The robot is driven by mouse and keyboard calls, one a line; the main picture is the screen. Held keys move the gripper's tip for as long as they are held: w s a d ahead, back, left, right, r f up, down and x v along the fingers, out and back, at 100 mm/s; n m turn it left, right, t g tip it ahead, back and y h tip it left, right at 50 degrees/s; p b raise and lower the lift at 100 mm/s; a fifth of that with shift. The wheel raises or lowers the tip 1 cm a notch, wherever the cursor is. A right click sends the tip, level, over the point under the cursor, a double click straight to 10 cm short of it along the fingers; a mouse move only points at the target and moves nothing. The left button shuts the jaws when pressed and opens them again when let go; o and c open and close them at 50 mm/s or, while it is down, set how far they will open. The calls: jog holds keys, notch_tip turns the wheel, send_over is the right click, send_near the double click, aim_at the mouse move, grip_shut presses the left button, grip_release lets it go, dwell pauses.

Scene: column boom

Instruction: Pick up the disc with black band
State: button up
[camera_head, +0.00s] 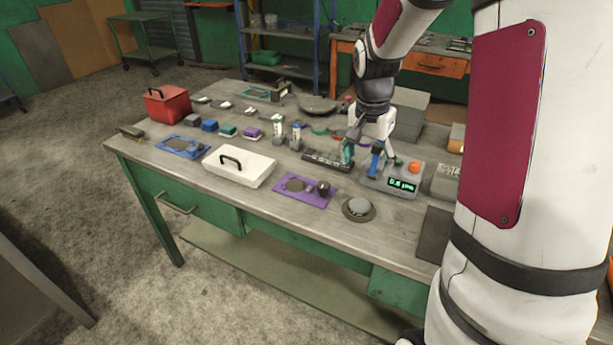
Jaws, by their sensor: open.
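My gripper (362,158) points down over the right part of the workbench (215,180). Its fingers are apart, between a dark slotted tray (325,161) and a grey device (381,185) with a green display and an orange knob. I see nothing held between the fingers. I cannot pick out a disc with a black band for sure. A round grey disc-like piece (358,206) on a darker round base lies near the front edge, in front of my gripper and apart from it. Small items close to the fingers are partly hidden.
A purple mat (291,197) with dark items, a white lidded box (239,167), a blue mat (171,149) and a red box (168,107) stand to the left. Several small blocks and bottles stand behind. Bare bench top shows along the front edge.

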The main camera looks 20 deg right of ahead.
jog(key=w+f, duration=0.1)
jog(key=f, duration=0.1)
send_over(360, 205)
jog(key=f, duration=0.5)
jog(key=a+f, duration=0.1)
jog(key=f, duration=0.1)
jog(key=shift+w+f, duration=0.2)
jog(key=shift+f, duration=0.15)
jog(key=shift+s+d+f, duration=0.1)
jog(key=shift+d+f, duration=0.1)
jog(key=shift+f, duration=1.1)
jog(key=shift+s+d+f, duration=0.1)
jog(key=shift+d+f, duration=0.1)
jog(key=shift+f, duration=1.1)
jog(key=shift+c, duration=0.4)
jog(key=c, duration=1.6)
jog(key=shift+r, duration=0.1)
